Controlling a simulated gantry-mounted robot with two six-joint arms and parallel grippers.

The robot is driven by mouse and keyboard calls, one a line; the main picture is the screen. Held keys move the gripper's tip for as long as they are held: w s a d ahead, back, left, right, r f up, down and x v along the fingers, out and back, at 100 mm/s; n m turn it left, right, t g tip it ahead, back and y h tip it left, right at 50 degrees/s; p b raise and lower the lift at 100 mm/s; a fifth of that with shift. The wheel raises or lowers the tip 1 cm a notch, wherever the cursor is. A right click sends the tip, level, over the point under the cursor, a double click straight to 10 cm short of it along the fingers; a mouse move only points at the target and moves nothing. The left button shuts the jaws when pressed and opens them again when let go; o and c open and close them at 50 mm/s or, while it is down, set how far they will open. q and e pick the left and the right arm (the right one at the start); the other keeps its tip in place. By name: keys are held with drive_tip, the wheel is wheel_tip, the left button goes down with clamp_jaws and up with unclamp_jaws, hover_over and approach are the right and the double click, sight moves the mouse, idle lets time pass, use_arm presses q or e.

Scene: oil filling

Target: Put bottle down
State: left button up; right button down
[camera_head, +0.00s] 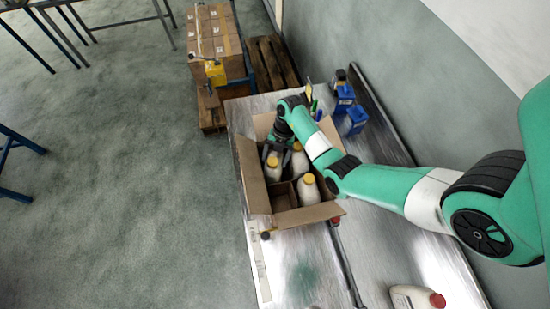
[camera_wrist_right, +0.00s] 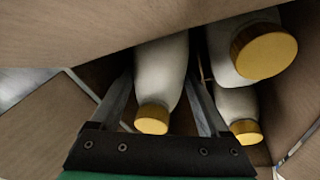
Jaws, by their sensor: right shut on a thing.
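An open cardboard box (camera_head: 252,178) with dividers stands on the metal table. Several white bottles with yellow caps are in it, among them one at the front right (camera_head: 308,192) and one at the left (camera_head: 273,172). My right gripper (camera_head: 277,150) reaches down into the far part of the box. In the right wrist view, my right gripper (camera_wrist_right: 160,78) has its fingers on both sides of a white bottle (camera_wrist_right: 158,75), shut on it. Two other bottles (camera_wrist_right: 262,52) (camera_wrist_right: 238,105) stand beside it. The held bottle's base is hidden. My left gripper is not in view.
Blue containers (camera_head: 356,120) stand on the table behind the box. A bottle with a red cap (camera_head: 418,298) is at the near right. A compartment (camera_head: 283,196) at the box's near left looks empty. Stacked cartons (camera_head: 214,35) are beyond the table.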

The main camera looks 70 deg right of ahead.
drive_tip(key=shift+f+b, duration=0.3)
drive_tip(key=shift+f, duration=0.1)
drive_tip(key=shift+c, duration=0.6)
unclamp_jaws()
drive_tip(key=shift+r, duration=0.25)
drive_tip(key=p+v, duration=0.4)
drive_tip(key=v, duration=0.5)
drive_tip(key=shift+w+a+r, duration=0.1)
drive_tip(key=p+v, duration=0.3)
drive_tip(key=shift+r+p, duration=0.35)
drive_tip(key=shift+p, duration=0.05)
